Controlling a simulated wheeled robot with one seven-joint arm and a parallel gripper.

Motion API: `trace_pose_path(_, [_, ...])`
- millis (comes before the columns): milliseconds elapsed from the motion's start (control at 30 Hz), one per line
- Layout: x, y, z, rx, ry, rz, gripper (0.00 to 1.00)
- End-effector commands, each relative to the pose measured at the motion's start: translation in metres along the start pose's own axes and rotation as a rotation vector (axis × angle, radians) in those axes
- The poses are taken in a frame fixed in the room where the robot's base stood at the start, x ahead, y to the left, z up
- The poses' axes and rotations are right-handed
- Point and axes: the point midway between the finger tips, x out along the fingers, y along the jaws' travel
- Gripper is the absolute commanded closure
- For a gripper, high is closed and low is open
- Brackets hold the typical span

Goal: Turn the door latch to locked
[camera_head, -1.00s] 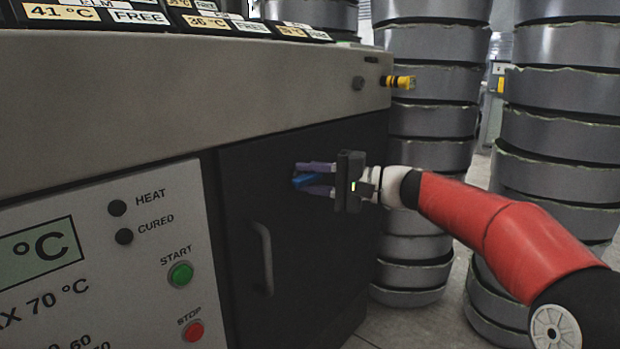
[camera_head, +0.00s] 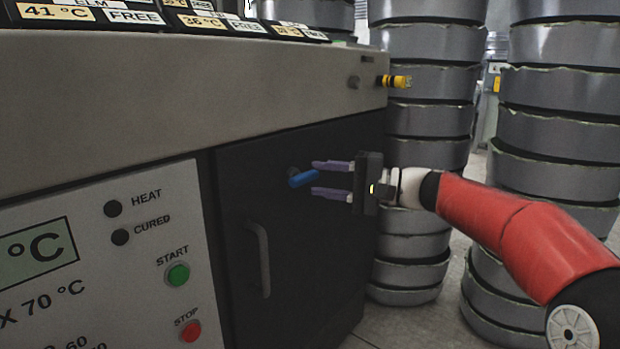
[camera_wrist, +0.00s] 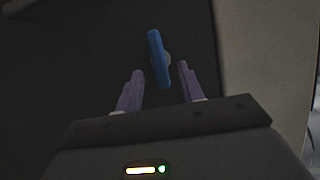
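The blue door latch (camera_head: 302,179) is on the dark oven door (camera_head: 290,225), above the door handle. Its lever points to the right and slightly down in the head view. My gripper (camera_head: 314,180) is open and empty, just to the right of the latch, with one purple finger above the latch's level and one below.
A grey vertical handle (camera_head: 263,258) is on the door below the latch. A control panel (camera_head: 90,270) with green and red buttons is at the left. A yellow knob (camera_head: 399,81) sticks out at the upper right. Stacks of grey moulds (camera_head: 425,120) stand behind my arm.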

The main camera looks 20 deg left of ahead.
Motion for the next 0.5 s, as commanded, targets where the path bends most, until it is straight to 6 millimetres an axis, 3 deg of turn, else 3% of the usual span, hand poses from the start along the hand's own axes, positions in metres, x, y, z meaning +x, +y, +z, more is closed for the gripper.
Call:
trace_pose_path(200, [-0.032, 0.0, -0.001, 0.001, 0.002, 0.0, 0.62])
trace_pose_path(500, [-0.039, 0.001, 0.0, 0.001, -0.001, 0.0, 0.62])
